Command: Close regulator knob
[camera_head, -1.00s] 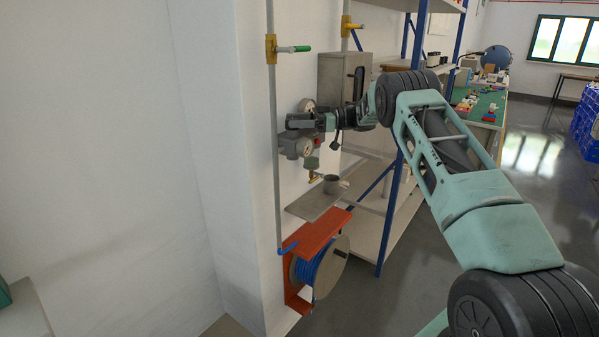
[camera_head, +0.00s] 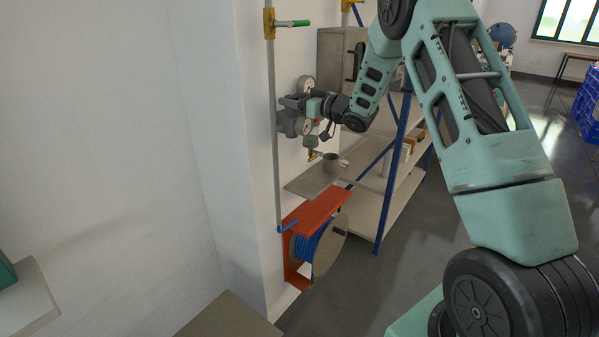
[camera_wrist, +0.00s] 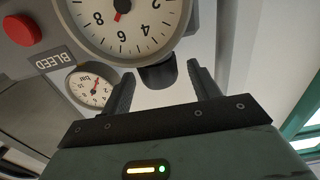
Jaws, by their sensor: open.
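The grey regulator (camera_head: 288,124) is on the wall pipe, with round dial gauges beside it. I cannot pick out its knob for sure in the head view. My gripper (camera_head: 287,101) is at the regulator, pointing left toward the pipe. In the wrist view my gripper (camera_wrist: 158,76) is open, one finger on each side of a dark rounded piece (camera_wrist: 158,74), which looks like the knob. The fingers look apart from it. A large dial gauge (camera_wrist: 143,30) and a small one (camera_wrist: 78,84) appear upside down beyond the fingers.
A red button (camera_wrist: 23,30) marked BLEED is beside the large gauge. A brass outlet (camera_head: 311,153) and a cup (camera_head: 331,163) on a small shelf (camera_head: 306,183) are below. A green-handled valve (camera_head: 291,23) is above. An orange hose-reel bracket (camera_head: 318,211) is lower down.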

